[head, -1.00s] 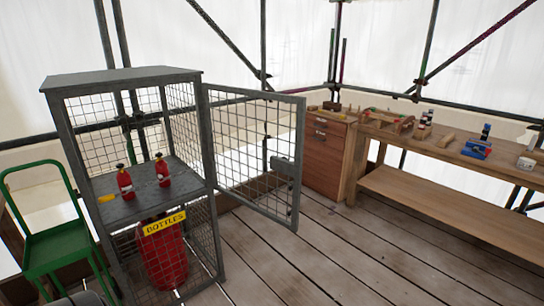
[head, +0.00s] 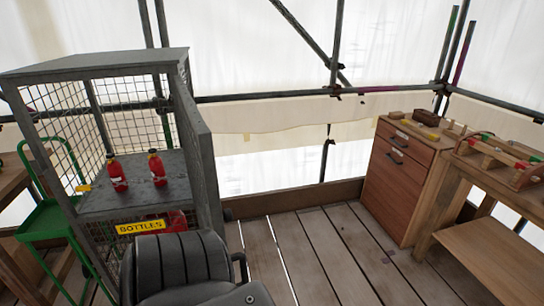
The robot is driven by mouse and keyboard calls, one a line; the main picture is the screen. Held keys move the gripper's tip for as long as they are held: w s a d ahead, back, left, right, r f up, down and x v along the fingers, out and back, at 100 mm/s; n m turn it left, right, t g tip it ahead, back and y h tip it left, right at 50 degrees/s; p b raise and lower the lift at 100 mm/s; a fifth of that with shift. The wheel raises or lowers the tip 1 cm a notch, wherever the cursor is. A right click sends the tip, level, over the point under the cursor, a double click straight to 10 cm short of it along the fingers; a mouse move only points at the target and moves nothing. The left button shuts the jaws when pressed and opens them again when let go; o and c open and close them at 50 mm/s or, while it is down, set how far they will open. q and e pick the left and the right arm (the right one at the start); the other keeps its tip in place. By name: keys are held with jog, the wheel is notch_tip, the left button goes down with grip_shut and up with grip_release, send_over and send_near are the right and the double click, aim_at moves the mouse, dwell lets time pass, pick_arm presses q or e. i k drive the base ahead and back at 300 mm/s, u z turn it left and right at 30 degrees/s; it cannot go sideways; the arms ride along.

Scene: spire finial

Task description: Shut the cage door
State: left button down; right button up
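The grey mesh cage (head: 95,62) stands at the left with its front open; no mesh crosses in front of its shelf (head: 125,197). Its door (head: 208,165) shows nearly edge-on as a narrow grey strip at the cage's right side, so I cannot tell its exact angle. Its latch is not distinguishable. Two red bottles (head: 117,173) stand upright on the shelf. A larger red bottle (head: 178,222) shows partly below, behind the yellow BOTTLES sign (head: 141,227). A black ribbed part of mine covers the lower front of the cage. Neither gripper is in view.
A green trolley (head: 45,222) stands close at the cage's left. A wooden drawer cabinet (head: 400,185) and workbench (head: 490,205) stand at the right. The plank floor (head: 310,250) between cage and cabinet is clear. Scaffold poles and white sheeting close off the back.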

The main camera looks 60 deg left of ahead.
aim_at(210, 206)
jog(key=i, duration=1.2)
jog(key=u, duration=3.5)
jog(key=i, duration=0.5)
jog(key=u, duration=1.7)
jog(key=k, duration=0.7)
jog(key=z, duration=1.25)
